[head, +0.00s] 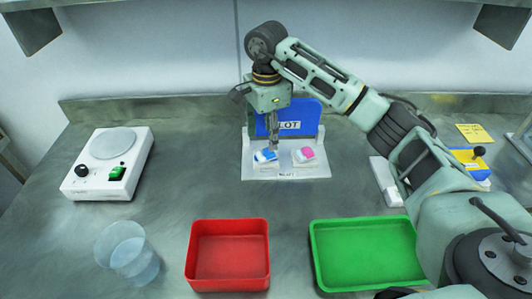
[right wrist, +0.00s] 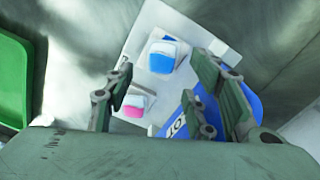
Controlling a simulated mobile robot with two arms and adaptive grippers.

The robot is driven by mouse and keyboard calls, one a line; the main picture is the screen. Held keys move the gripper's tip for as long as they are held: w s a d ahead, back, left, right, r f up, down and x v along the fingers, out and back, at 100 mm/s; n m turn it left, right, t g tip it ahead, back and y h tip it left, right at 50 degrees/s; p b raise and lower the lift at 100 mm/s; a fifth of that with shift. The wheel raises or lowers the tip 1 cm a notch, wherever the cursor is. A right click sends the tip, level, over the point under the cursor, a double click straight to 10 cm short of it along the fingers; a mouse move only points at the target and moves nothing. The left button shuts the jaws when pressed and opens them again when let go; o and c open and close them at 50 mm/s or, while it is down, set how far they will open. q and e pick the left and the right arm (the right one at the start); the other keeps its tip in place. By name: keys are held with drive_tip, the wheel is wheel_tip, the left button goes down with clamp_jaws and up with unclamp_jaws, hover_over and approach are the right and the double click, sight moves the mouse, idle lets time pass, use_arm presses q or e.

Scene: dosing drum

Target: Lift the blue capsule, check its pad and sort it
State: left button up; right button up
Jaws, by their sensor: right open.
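The blue capsule (head: 265,156), blue and white, lies on the white stand (head: 287,173) on the left. In the right wrist view the blue capsule (right wrist: 163,56) shows between and beyond the fingertips. A pink and white capsule (head: 304,155) lies beside it on the right; it also shows in the right wrist view (right wrist: 134,106). My right gripper (head: 273,143) points down just above the blue capsule, open and empty in the right wrist view (right wrist: 162,66). Whether a finger touches the capsule cannot be told. The capsule's underside is hidden. My left gripper is out of view.
A blue board (head: 312,115) with lettering stands behind the capsules. A red tray (head: 228,224) and a green tray (head: 366,224) stand in front, both empty. A clear cup (head: 127,255) and a white device (head: 83,184) with a round plate are at left. A yellow-blue box (head: 468,160) is at right.

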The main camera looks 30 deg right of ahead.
sight(267, 153)
drive_tip(key=shift+f, duration=0.3)
wheel_tip(267, 153, down, 6)
drive_tip(key=shift+r+p, duration=0.15)
drive_tip(key=shift+p, duration=0.45)
drive_tip(key=c, duration=0.9)
drive_tip(key=shift+r, duration=0.1)
